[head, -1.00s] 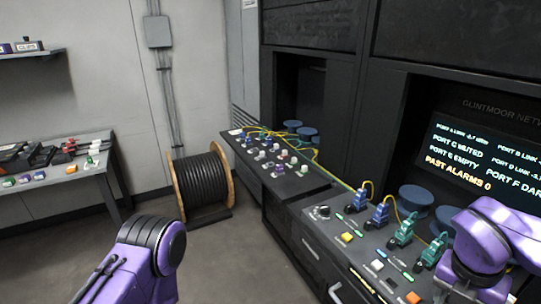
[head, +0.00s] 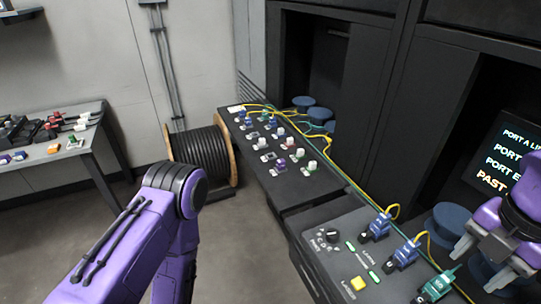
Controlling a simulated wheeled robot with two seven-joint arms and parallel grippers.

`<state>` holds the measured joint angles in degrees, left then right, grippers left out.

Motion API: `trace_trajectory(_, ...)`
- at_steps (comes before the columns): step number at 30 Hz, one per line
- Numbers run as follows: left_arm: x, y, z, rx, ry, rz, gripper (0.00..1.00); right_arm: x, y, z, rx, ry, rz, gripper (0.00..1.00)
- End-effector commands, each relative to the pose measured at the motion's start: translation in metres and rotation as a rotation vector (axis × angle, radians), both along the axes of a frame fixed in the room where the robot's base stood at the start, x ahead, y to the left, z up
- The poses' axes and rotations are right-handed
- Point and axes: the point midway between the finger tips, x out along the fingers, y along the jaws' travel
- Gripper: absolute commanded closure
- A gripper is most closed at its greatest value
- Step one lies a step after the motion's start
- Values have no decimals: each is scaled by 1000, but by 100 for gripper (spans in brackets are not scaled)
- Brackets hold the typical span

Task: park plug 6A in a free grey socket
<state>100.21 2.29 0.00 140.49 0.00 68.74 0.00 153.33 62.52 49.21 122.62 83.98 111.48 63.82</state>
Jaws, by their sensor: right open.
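My right gripper (head: 478,268) is at the lower right, open, with nothing visible between its fingers. It is just right of a teal plug (head: 437,287) seated on the near console; I cannot tell whether they touch. Two blue plugs (head: 376,228) with yellow cables stand further along the same row. No label is readable enough to single out plug 6A. The far panel (head: 303,184) carries several small blue, white, purple and green plugs. Among them are flat grey spots (head: 253,134) that look like empty sockets. My left arm enters at lower left; its gripper is out of frame.
The near console has a black knob (head: 327,236) and a yellow button (head: 358,284). Yellow and green cables (head: 345,178) run along the back edge. Blue spools (head: 448,217) stand behind. A cable drum (head: 226,150) and a side table (head: 85,136) are left.

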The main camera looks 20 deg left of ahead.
Motion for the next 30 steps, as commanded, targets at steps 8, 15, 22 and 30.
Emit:
trace_trajectory(8, 2, 0, -20, 0, -4, 0, 100, 14, 0, -28, -3, 17, 1, 45)
trace_trajectory(15, 2, 0, -50, 1, -3, 0, 100, 15, 0, -64, -1, 17, -1, 45)
trace_trajectory(22, 2, 0, -71, 0, -4, 0, 100, 15, 0, -92, -2, 16, -1, 45)
trace_trajectory(30, 2, 0, -71, 0, -4, 0, 100, 15, 0, -94, -2, 15, 0, 45)
